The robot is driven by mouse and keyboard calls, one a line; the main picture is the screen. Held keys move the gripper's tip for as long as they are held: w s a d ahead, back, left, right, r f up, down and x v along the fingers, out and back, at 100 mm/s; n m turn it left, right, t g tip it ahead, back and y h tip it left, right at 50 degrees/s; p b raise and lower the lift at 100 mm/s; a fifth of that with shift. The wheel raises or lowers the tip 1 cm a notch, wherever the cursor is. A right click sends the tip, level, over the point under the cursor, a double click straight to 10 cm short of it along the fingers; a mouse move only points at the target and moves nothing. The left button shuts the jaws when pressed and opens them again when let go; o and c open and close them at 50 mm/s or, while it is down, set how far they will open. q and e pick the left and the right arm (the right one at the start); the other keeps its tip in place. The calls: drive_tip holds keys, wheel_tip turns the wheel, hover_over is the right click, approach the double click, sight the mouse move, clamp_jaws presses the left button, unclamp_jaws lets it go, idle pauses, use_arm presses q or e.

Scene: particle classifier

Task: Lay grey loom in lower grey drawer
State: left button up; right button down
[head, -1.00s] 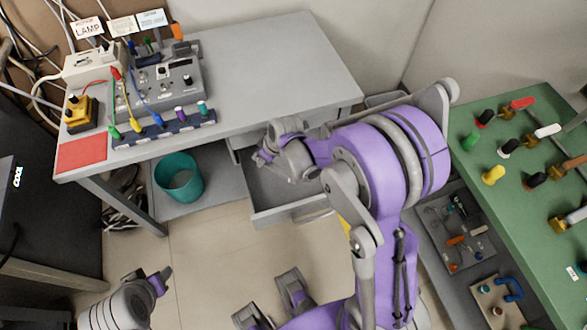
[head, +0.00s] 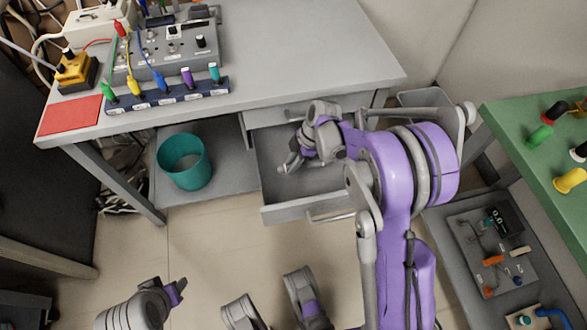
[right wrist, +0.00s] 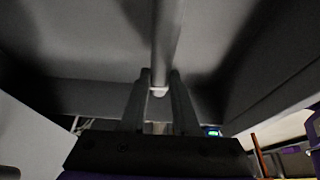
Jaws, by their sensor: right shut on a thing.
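The lower grey drawer (head: 300,213) is pulled open under the grey desk; its handle faces the front. My right gripper (head: 290,165) is inside or just above this drawer, near its left side. In the right wrist view my right gripper (right wrist: 160,90) is shut on the grey loom (right wrist: 166,40), a long thin grey piece with a pale band near the fingers. The loom cannot be made out in the head view. My left gripper (head: 178,290) is low at the left over the floor, small, its jaw opening unclear.
The desk top (head: 310,60) carries a grey instrument box (head: 165,50), a strip of coloured plugs (head: 168,101) and a red mat (head: 70,117). A teal bin (head: 184,163) stands left of the drawer. A green bench (head: 540,175) is at the right.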

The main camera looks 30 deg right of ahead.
wheel_tip(320, 180, down, 4)
drive_tip(key=shift+f+b, duration=0.15)
drive_tip(key=shift+b, duration=0.4)
drive_tip(key=c, duration=1.1)
unclamp_jaws()
drive_tip(key=shift+f, duration=0.1)
drive_tip(key=o, duration=0.4)
drive_tip(key=shift+o, duration=0.2)
